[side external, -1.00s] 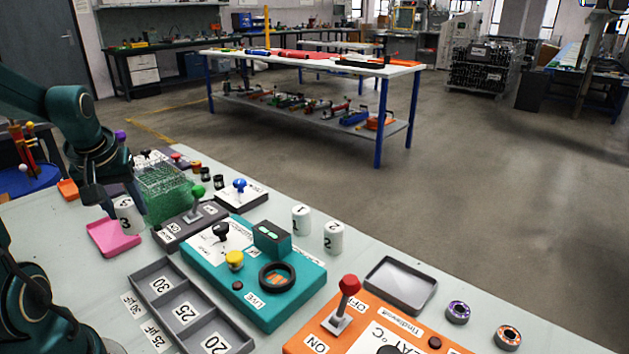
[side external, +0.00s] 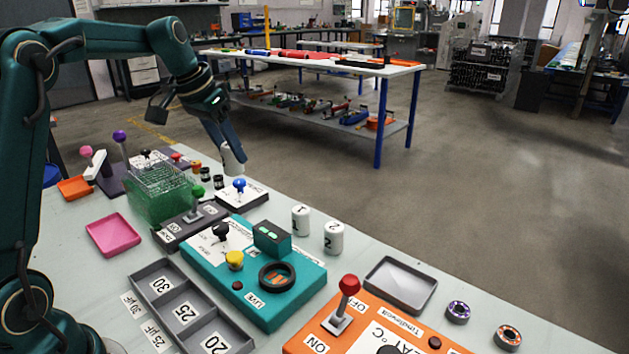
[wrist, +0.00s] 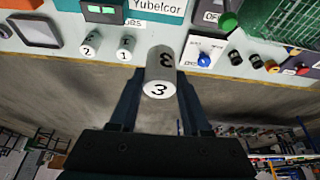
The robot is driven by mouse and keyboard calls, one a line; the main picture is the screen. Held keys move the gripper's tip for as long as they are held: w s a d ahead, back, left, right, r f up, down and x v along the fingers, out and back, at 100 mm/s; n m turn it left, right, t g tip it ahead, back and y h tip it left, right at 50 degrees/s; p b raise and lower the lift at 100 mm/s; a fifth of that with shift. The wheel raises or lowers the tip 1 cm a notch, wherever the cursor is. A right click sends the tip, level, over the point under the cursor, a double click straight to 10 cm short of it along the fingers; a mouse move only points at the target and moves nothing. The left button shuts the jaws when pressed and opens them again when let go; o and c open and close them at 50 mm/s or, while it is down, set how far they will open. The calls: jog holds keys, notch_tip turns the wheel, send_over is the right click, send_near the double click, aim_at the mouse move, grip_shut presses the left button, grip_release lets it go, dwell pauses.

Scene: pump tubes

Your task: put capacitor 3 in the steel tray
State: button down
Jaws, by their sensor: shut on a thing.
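Capacitor 3 (wrist: 158,75) is a white cylinder marked 3, held between the two fingers of my gripper (wrist: 160,95) in the wrist view. In the side view, my gripper (side external: 232,150) is shut on capacitor 3 (side external: 233,160) and holds it in the air near the blue-knob box at the bench's far edge. The steel tray (side external: 401,283) is a grey, empty, shallow tray at the right, beyond the orange box. It also shows at the upper left of the wrist view (wrist: 35,31).
Capacitors 1 (side external: 301,221) and 2 (side external: 333,239) stand upright between my gripper and the steel tray. A pink tray (side external: 113,235) is empty.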

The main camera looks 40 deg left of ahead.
jog(key=w+d+f+m+h, duration=0.2)
jog(key=w+d+m, duration=0.4)
jog(key=d, duration=0.7)
send_over(383, 279)
jog(key=shift+m, duration=0.3)
notch_tip(383, 279, down, 9)
jog(key=shift+f, duration=2.05)
jog(key=shift+f, duration=0.2)
jog(key=shift+c, duration=1.8)
grip_release()
jog(key=shift+r, duration=0.1)
